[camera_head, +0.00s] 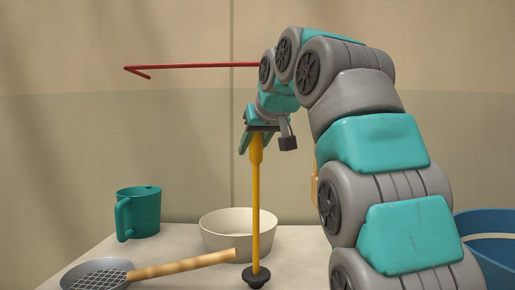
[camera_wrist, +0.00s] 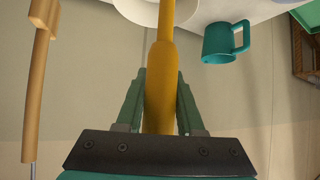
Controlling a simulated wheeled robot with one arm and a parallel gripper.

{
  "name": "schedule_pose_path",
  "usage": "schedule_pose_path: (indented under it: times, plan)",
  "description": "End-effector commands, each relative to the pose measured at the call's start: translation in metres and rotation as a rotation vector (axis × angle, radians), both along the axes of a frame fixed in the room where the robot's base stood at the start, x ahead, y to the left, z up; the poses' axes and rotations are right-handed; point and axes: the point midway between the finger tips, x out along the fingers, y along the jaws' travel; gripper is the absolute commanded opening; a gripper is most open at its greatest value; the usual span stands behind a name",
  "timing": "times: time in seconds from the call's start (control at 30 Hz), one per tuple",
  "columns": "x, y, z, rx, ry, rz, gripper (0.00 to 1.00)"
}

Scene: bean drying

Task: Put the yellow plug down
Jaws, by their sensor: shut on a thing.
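The yellow plug (camera_head: 256,205) is a long upright rod with a thicker grip at its top and a dark round foot (camera_head: 256,277) at its lower end. My gripper (camera_head: 250,145) is shut on the thick upper part. In the wrist view the plug (camera_wrist: 161,75) runs between my two green fingers, and its foot is out of sight. In the head view the foot overlaps the pale table (camera_head: 190,238) in front of the bowl. I cannot tell whether it touches the tabletop.
A cream bowl (camera_head: 226,243) stands behind the rod. A wooden-handled mesh strainer (camera_head: 180,265) lies to its left, its handle end close to the rod. A teal mug (camera_head: 145,213) stands at the back left. A blue tub (camera_head: 490,268) is at far right. A red bar (camera_head: 195,66) is above.

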Motion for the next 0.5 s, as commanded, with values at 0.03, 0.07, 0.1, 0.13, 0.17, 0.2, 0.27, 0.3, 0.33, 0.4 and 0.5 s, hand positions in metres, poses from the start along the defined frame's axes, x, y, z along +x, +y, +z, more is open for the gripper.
schedule_pose_path:
  times: [0.03,0.07,0.1,0.13,0.17,0.2,0.27,0.3,0.33,0.4,0.5]
  plan:
    - [0.0032,0.0009,-0.0011,0.001,-0.002,0.0,0.0]
    - [0.0037,0.0012,-0.0013,0.001,-0.003,0.0,0.0]
    - [0.0037,0.0012,-0.0011,0.0,-0.003,0.001,0.0]
    - [0.0035,0.0012,-0.0009,0.001,-0.004,0.001,0.0]
    - [0.0034,0.0012,-0.0007,0.001,-0.004,0.001,0.0]
    - [0.0033,0.0011,-0.0007,0.001,-0.004,0.001,0.0]
    - [0.0032,0.0012,-0.0009,0.0,-0.003,0.001,0.0]
    - [0.0031,0.0012,-0.0017,0.0,-0.003,0.001,0.0]
    - [0.0031,0.0012,-0.0028,0.0,-0.003,0.001,0.0]
    - [0.003,0.0011,-0.0051,0.001,-0.004,0.001,0.0]
    - [0.0033,0.0012,-0.0038,0.0,-0.003,0.001,0.48]
